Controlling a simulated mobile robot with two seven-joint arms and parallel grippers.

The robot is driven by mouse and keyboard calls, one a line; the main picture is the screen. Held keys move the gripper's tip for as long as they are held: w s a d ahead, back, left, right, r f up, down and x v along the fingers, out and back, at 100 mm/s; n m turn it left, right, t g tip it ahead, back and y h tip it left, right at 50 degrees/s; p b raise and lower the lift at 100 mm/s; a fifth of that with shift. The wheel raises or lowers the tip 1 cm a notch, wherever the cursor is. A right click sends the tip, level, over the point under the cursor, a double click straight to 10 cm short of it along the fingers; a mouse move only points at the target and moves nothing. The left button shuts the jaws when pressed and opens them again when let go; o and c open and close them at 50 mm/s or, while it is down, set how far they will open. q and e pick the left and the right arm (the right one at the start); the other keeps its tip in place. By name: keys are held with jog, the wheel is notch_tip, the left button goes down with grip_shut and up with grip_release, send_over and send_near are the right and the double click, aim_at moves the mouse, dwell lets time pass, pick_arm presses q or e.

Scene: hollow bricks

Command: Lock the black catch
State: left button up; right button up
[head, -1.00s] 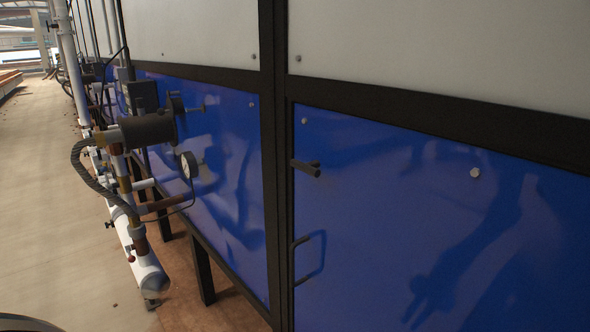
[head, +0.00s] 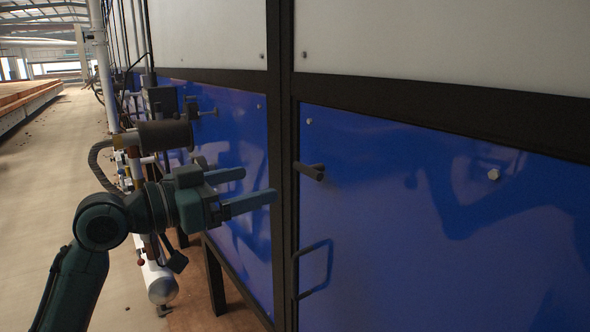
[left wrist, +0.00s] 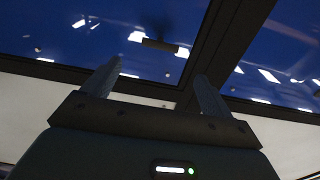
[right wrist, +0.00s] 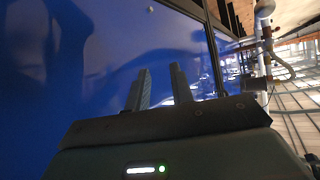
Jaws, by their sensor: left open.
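The black catch (head: 312,170) is a short dark handle at the left edge of the right-hand blue door (head: 400,240), beside the black post. It lies roughly level in the head view. It also shows in the left wrist view (left wrist: 160,45), beyond my fingers. My left gripper (head: 256,186) is open and empty, left of the catch and apart from it. My right gripper (right wrist: 160,70) shows only in its own wrist view, fingers apart and empty, facing a blue panel.
A black loop handle (head: 313,270) sits below the catch. Pipes and a dark cylinder (head: 165,136) stand left, close behind my left arm. A bolt head (head: 494,174) sticks out of the door.

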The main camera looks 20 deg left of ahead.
aim_at(303, 171)
pick_arm(q)
jog(key=p+x, duration=0.2)
jog(key=x, duration=0.7)
jog(key=shift+w+d, duration=0.55)
jog(key=shift+w, duration=0.15)
pick_arm(e)
jog(key=shift+d+r+h, duration=0.15)
jog(key=shift+d+h, duration=0.25)
jog(key=shift+d, duration=0.15)
pick_arm(q)
jog(key=shift+c, duration=0.5)
jog(key=c, duration=1.3)
pick_arm(e)
jog(key=shift+s+r, duration=0.1)
jog(key=shift+s, duration=0.05)
